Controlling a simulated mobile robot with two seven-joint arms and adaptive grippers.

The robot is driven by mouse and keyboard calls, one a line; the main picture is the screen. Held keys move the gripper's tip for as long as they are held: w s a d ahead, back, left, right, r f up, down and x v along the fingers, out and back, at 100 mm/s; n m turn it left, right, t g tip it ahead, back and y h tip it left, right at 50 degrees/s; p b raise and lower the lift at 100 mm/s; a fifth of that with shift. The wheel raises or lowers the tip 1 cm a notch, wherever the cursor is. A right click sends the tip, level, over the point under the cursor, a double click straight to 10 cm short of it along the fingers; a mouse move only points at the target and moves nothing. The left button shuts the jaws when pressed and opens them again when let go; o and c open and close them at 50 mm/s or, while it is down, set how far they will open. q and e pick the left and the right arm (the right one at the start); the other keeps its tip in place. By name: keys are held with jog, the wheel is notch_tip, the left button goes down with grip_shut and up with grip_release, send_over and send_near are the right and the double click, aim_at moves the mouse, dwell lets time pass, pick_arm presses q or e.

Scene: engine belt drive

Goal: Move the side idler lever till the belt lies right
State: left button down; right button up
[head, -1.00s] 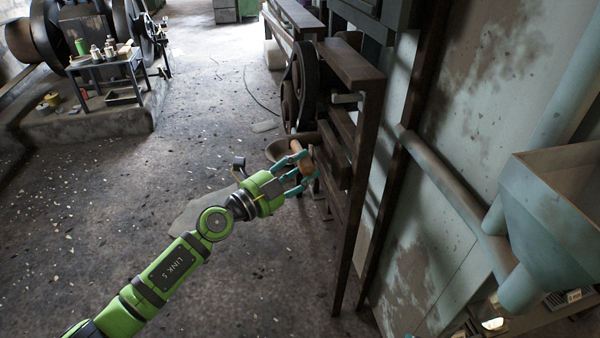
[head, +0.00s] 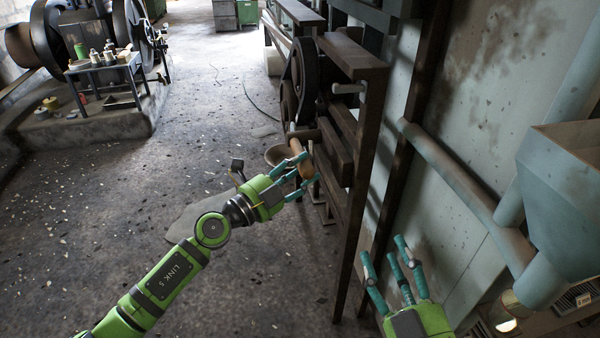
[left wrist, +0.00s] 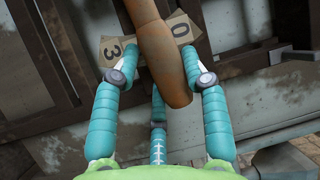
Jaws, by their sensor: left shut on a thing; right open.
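The lever's tan wooden handle (head: 296,146) stands out beside the dark machine frame, and it also fills the middle of the left wrist view (left wrist: 164,50). My left gripper (head: 304,168) is shut on this handle, with teal fingers on either side of it. My right gripper (head: 384,252) is open and empty, at the lower right, apart from the lever. A dark belt wheel (head: 304,66) shows edge-on at the frame behind the handle. How the belt lies on it cannot be told from here.
Pale plates marked 3 (left wrist: 113,52) and 0 (left wrist: 183,29) sit behind the handle. The rusty frame post (head: 360,180) stands between my two grippers. A blue-green hopper (head: 565,200) is at the right.

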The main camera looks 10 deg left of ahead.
pick_arm(q)
jog(key=shift+r, duration=0.3)
jog(key=c, duration=0.6)
grip_release()
jog(key=shift+c, duration=0.2)
jog(key=shift+f, duration=0.2)
jog(key=shift+s+a, duration=0.15)
jog(key=shift+a, duration=0.05)
jog(key=v, duration=1.1)
jog(key=shift+s, duration=0.2)
jog(key=shift+a, duration=0.15)
